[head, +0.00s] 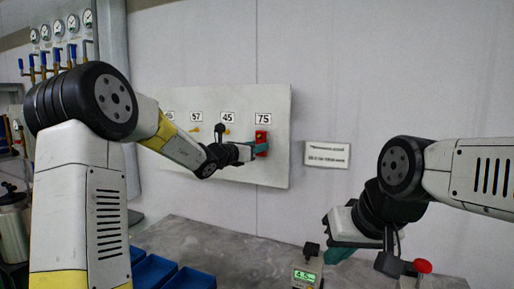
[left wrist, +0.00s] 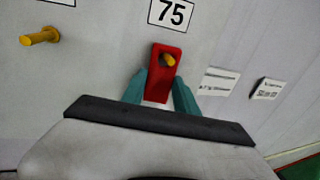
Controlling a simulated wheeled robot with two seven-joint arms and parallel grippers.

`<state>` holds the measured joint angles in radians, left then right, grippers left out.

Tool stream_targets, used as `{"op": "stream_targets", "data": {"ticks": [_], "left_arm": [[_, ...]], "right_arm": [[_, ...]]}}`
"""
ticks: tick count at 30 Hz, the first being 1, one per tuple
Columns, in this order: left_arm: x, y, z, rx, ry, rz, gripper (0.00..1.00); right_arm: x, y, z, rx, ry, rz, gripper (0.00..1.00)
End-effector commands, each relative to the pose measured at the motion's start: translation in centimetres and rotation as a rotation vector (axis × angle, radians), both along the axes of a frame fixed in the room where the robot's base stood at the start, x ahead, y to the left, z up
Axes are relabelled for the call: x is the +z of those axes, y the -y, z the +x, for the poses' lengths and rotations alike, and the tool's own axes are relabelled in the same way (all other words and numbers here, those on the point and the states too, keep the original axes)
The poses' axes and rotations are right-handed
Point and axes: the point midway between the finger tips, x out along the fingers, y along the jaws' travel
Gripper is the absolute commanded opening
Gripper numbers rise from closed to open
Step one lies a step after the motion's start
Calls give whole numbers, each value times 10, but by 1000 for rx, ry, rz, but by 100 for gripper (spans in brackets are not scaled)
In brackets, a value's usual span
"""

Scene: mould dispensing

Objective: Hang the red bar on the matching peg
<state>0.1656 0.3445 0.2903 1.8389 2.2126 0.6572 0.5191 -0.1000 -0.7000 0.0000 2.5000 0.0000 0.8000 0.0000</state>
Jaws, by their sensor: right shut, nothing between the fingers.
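The red bar (head: 261,139) is upright against the white peg board (head: 270,171), below the label 75 (head: 263,119). In the left wrist view the red bar (left wrist: 158,85) has a hole near its top, and a yellow peg (left wrist: 168,60) shows through it. My left gripper (head: 254,148) is at the bar's lower part. In the left wrist view its teal fingers (left wrist: 160,92) press on both sides of the bar. My right gripper (head: 338,254) is shut and empty, low over the table, away from the board.
Yellow pegs sit under label 57 (head: 196,117) and label 45 (head: 228,117); a further label is partly hidden by my left arm. A device with a green display (head: 305,277) stands on the grey table (head: 215,245). Blue bins (head: 154,271) are at the left. A wall sign (head: 327,155) is right of the board.

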Motion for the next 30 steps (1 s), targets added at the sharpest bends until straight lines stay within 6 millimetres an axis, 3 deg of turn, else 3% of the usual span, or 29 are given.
{"op": "stream_targets", "data": {"ticks": [1,3,4,14,30], "left_arm": [[0,0,0,0,0,0,45],[0,0,0,0,0,0,59],[0,0,0,0,0,0,61],[0,-2,-2,1,1,1,61],[1,-44,-62,-5,5,10,61]], "right_arm": [[0,0,0,0,0,0,0],[0,0,0,0,0,0,0],[0,0,0,0,0,0,0],[0,0,0,0,0,0,0],[0,0,0,0,0,0,0]]}}
